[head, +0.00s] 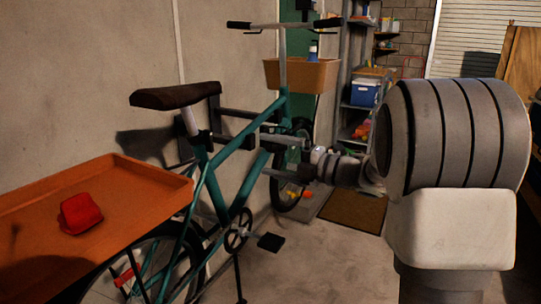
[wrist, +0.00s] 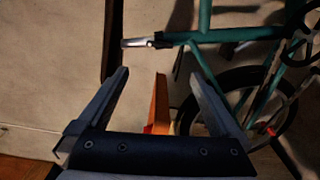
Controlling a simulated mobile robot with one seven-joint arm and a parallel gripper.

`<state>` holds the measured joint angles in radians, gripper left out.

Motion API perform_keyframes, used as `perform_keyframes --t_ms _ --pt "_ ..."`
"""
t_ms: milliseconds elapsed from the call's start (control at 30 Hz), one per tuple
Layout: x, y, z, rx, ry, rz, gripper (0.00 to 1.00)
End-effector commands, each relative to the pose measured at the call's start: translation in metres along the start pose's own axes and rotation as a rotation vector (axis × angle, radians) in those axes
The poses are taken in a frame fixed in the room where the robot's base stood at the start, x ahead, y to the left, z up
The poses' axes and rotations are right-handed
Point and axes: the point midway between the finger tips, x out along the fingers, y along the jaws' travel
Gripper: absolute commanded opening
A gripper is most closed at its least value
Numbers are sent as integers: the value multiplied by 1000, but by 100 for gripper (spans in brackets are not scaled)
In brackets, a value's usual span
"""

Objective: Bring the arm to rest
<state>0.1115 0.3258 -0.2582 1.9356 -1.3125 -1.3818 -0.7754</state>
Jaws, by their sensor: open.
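My gripper (head: 265,155) is held out level in front of the teal bicycle (head: 240,175) in the head view, at about the height of its frame. Its two fingers are spread apart and nothing is between them. In the wrist view my gripper (wrist: 158,72) shows the same open, empty fingers. The bicycle (wrist: 205,25) lies beyond them at the upper right. I cannot tell whether a finger touches the bicycle.
An orange tray (head: 130,172) holding a red object (head: 80,213) is at the left. A cardboard-coloured box (head: 300,75) sits at the handlebars. Shelves (head: 362,105) and a brown mat (head: 354,211) are behind. Bare floor lies right of the bicycle.

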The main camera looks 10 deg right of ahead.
Motion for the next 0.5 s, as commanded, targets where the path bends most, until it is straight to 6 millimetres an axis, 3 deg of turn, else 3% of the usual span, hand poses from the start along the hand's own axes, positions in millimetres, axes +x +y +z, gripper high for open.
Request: perform_keyframes --t_ms 133,267,500 --pt "0 9 6 16 -60 -3 100" --pt "-6 30 22 83 -225 -6 100" --pt "-47 59 44 350 -617 12 100"
